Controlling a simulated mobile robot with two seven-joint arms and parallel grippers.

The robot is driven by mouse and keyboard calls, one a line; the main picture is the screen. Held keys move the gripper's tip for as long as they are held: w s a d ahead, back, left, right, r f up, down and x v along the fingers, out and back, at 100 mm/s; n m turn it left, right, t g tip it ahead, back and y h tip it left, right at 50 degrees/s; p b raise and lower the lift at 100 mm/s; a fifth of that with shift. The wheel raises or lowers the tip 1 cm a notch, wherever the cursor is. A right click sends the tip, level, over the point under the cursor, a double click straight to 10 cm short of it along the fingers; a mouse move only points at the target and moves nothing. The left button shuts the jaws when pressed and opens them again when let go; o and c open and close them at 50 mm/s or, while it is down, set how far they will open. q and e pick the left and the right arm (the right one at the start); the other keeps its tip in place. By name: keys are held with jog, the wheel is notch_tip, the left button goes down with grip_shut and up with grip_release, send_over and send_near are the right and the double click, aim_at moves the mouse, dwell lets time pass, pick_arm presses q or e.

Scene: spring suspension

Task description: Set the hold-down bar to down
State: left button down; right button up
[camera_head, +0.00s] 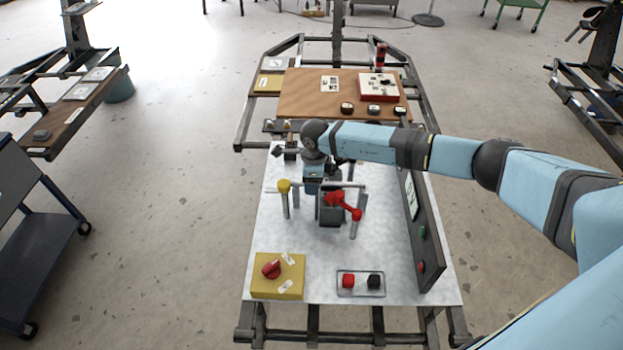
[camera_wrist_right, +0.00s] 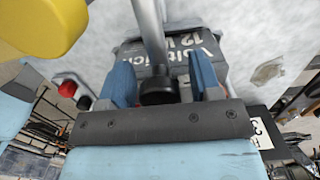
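The hold-down bar (camera_head: 352,185) is a grey rod lying level above the dark battery (camera_head: 331,215), between upright posts. A yellow knob (camera_head: 284,186) is at its left end; a yellow knob also shows in the right wrist view (camera_wrist_right: 42,22). My right gripper (camera_head: 316,188) is over the battery at the bar. In the right wrist view its blue fingers (camera_wrist_right: 162,82) stand apart, on either side of a black piece (camera_wrist_right: 158,90) at the end of a grey rod (camera_wrist_right: 149,30). Firm contact cannot be seen. The battery's lettering (camera_wrist_right: 190,45) shows behind. My left gripper is out of view.
A red lever-like part (camera_head: 345,205) is beside the battery. A yellow box with a red knob (camera_head: 277,290) and a clear tray with red and black caps (camera_head: 361,294) are at the front. A dark upright panel (camera_head: 424,240) stands right. The front middle is clear.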

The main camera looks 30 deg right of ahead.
jog(key=shift+r, duration=0.1)
notch_tip(320, 180, up, 14)
jog(key=shift+s+d, duration=0.15)
jog(key=shift+d, duration=0.15)
jog(key=shift+f, duration=0.2)
dwell(0.4)
